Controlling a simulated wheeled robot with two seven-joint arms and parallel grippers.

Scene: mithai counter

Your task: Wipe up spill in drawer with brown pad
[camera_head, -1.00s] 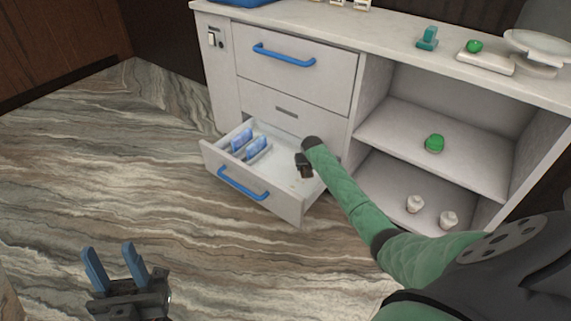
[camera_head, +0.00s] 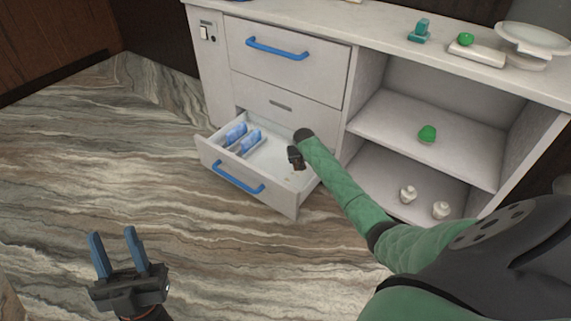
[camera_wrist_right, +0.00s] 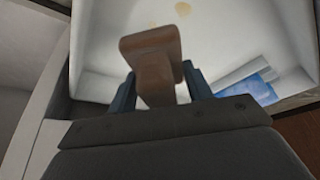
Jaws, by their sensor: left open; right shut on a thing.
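The open bottom drawer (camera_head: 210,159) of the white counter shows a pale inside floor. My right gripper (camera_wrist_right: 156,92) is shut on the brown pad (camera_wrist_right: 152,58), inside or just over the drawer. In the head view the pad (camera_head: 296,158) is a small dark shape at the drawer's right side. The spill (camera_wrist_right: 184,9) shows as small tan spots on the drawer floor in the right wrist view, just beyond the pad. Whether the pad touches the floor cannot be told. My left gripper (camera_head: 117,252) is open and empty over the floor at lower left.
Blue packets (camera_head: 249,142) stand in the drawer's left part. A closed drawer with a blue handle (camera_head: 277,49) is above. Open shelves at right hold a green ball (camera_head: 427,134) and small white pots (camera_head: 408,194). The marble floor at left is clear.

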